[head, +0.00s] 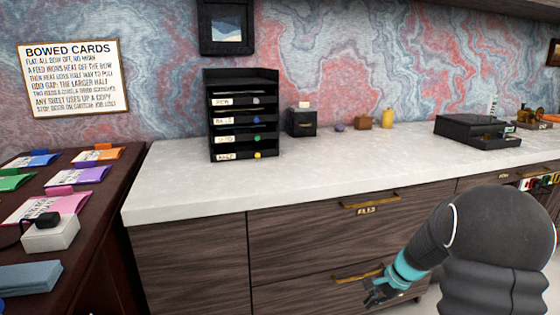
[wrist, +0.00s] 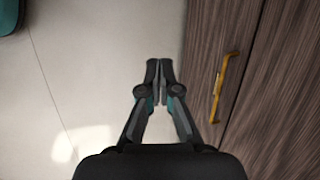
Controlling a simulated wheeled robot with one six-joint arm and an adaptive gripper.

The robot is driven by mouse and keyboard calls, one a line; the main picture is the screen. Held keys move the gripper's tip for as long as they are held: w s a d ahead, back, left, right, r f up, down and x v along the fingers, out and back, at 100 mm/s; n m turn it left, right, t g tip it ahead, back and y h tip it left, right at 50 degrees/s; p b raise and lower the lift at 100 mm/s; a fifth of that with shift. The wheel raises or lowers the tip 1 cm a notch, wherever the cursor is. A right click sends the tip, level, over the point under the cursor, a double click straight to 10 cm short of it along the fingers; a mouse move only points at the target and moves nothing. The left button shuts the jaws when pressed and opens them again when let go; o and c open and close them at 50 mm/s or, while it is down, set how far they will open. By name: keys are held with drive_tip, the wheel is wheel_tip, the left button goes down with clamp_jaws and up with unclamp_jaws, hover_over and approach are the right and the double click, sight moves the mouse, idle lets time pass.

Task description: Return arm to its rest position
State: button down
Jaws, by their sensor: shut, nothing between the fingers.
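My gripper (head: 376,293) is at the lower right of the head view, in front of the lower drawer of the wood-grain cabinet (head: 190,265). In the wrist view my gripper (wrist: 160,66) points down over the pale tiled floor (wrist: 80,60), with its fingertips together and nothing between them. A brass drawer handle (wrist: 222,88) is to the right of the fingers in the wrist view, apart from them. My arm's dark rounded link covers part of the cabinet front in the head view.
The white counter (head: 180,190) holds a black tray tower (head: 243,120), a small black box (head: 301,122) and a black flat case (head: 475,132). A dark red desk (head: 105,190) with coloured packets stands at left. A sign (head: 75,78) hangs on the wall.

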drive_tip(key=s+a+r+n+t+h, duration=0.1)
drive_tip(key=s+a+r+n, duration=0.2)
drive_tip(key=s+r, duration=0.4)
drive_tip(key=s+a+r+n+t+h, duration=0.1)
drive_tip(key=s+a+r+n, duration=0.2)
drive_tip(key=s, duration=0.9)
drive_tip(key=s+a+r+n+t+h, duration=0.1)
drive_tip(key=s+a+r+n+h, duration=0.1)
drive_tip(key=s+a+r+n, duration=0.2)
drive_tip(key=s+r+n, duration=0.3)
drive_tip(key=s+r, duration=0.3)
drive_tip(key=shift+r+n, duration=0.3)
drive_tip(key=shift+r, duration=0.05)
